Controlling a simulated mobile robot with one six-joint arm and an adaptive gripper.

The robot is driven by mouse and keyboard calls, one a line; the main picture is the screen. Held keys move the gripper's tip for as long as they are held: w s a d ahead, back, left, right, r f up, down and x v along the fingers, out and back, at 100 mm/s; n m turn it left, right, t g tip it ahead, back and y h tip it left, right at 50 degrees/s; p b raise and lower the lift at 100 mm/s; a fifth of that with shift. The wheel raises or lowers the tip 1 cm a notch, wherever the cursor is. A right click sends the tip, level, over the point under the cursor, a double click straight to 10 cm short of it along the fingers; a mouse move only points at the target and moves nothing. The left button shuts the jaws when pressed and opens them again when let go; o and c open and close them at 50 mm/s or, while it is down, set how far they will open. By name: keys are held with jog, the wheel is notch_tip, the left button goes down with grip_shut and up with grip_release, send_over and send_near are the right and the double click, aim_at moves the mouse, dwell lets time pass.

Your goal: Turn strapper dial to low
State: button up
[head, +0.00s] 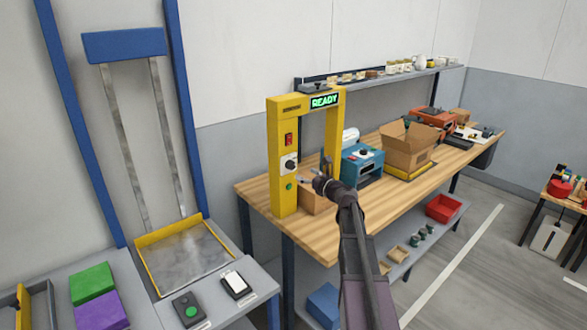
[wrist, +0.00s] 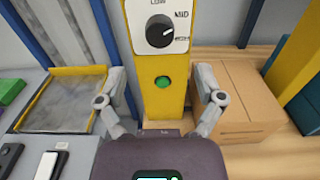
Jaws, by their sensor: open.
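The yellow strapper (head: 277,190) stands on the wooden bench, with a lit READY display on top. Its dial (head: 289,163) is a black knob on a white plate on the left post. The dial also shows at the top of the wrist view (wrist: 159,31), with LOW above, MID at upper right and a third, partly legible label at right. A pale pointer mark on the knob seems to face right; its exact setting is hard to read. My gripper (head: 308,183) is open and empty. In the wrist view its fingers (wrist: 160,85) are spread either side of the post, below the dial.
A green button (wrist: 162,82) sits below the dial, and a red switch (head: 289,139) above it. A cardboard box (wrist: 237,103) stands right of the post. A blue machine (head: 362,165) and an open carton (head: 408,148) are farther along the bench.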

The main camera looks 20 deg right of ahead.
aim_at(293, 167)
jog(key=shift+x, duration=3.55)
jog(key=c, duration=1.1)
